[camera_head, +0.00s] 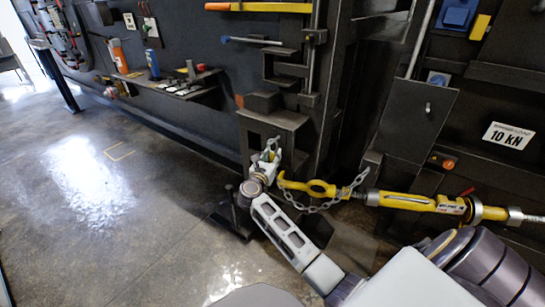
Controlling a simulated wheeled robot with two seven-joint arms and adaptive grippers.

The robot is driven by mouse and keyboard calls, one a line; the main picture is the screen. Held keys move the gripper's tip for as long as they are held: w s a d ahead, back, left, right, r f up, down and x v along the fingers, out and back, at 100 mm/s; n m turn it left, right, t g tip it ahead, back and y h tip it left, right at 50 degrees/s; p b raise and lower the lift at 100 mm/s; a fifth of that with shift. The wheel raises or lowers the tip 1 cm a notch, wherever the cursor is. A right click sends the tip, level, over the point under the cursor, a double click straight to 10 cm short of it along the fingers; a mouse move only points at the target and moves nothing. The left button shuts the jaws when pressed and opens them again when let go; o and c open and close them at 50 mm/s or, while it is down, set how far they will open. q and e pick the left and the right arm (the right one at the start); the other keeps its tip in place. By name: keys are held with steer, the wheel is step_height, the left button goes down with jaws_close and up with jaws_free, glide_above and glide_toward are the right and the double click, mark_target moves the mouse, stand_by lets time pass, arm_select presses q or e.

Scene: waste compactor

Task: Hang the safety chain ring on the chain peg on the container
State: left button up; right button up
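My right gripper (271,150) is small in the camera_head view, at the end of my arm near the dark container frame. Its fingers are too small and overlapped to tell whether they are open or shut, or on what. A grey chain (322,206) hangs in a slack loop from close beside this gripper to the yellow bar at the right. I cannot make out the chain's ring apart from the gripper. I cannot pick out the chain peg with certainty. My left gripper is not in view.
A yellow bar with a hooked, eyed end (316,188) runs rightward beside the gripper. A dark bracket (283,120) stands just above it. A shelf (180,84) with tools, an orange bottle (119,56) and a blue can (152,64) lines the wall. The floor at left is clear.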

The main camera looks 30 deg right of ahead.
steer(key=o, duration=0.4)
steer(key=shift+s+a, duration=0.1)
steer(key=shift+v, duration=3.6)
